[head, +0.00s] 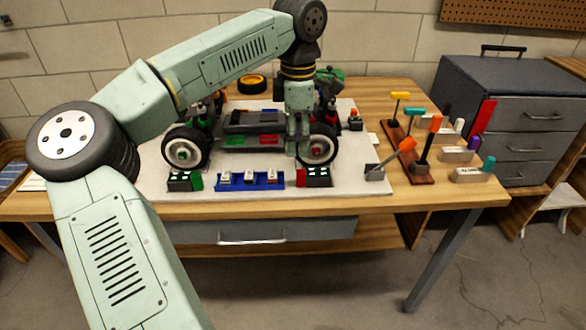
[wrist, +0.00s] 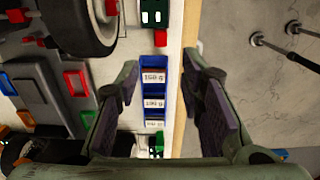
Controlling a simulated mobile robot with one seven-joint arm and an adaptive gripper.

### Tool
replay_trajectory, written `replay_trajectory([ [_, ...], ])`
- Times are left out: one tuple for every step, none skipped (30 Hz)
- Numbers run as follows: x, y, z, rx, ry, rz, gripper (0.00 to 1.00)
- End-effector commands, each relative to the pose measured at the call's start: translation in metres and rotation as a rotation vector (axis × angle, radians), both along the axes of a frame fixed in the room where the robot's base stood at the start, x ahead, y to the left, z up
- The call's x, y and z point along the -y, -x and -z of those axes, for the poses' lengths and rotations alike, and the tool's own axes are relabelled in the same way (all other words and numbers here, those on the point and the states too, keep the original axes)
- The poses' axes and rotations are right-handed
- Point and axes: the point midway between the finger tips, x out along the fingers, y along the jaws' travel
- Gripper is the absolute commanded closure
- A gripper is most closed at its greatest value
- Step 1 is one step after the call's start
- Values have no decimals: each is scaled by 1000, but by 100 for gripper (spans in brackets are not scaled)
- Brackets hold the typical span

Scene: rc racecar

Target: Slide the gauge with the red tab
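The gauge with the red tab (head: 301,178) is a small dark block with pale square markings (head: 319,177) on the front edge of the white board, just right of the blue tray. In the wrist view, its marked block (wrist: 152,12) is at the top, and its red tab (wrist: 161,38) points toward the tray. My gripper (head: 299,155) hangs down in front of the right-hand wheel, behind the red tab in the head view. In the wrist view, the fingers of my gripper (wrist: 166,75) are wide apart with nothing between their pads. I cannot tell its exact height.
A blue tray (head: 221,188) with labelled weights lies left of the gauge. A similar gauge with a green tab (head: 197,182) is beyond it. The racecar's wheel (head: 321,147) stands close behind. Coloured-handled tools (head: 387,159) stand at right. The table front (head: 330,203) is clear.

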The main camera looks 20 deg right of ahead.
Motion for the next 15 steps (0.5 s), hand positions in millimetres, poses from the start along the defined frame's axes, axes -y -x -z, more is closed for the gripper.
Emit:
replay_trajectory([
  [-1, 0, 6, -3, -2, 0, 65],
  [0, 0, 10, -3, 0, 0, 65],
  [0, 1, 16, -4, 1, 1, 65],
  [0, 1, 21, -4, 1, 1, 65],
  [0, 1, 27, -5, 2, 1, 65],
  [1, 1, 34, -5, 4, 1, 65],
  [1, 1, 41, -6, 2, 2, 65],
  [1, 1, 46, -6, 2, 2, 65],
  [1, 2, 54, -6, 5, 3, 65],
  [1, 2, 60, -6, 4, 2, 65],
  [1, 2, 65, -6, 3, 2, 65],
  [1, 2, 72, -5, 6, 2, 65],
  [1, 2, 77, -6, 7, 2, 65],
  [1, 2, 81, -6, 6, 1, 65],
  [1, 2, 87, -5, 5, 1, 65],
])
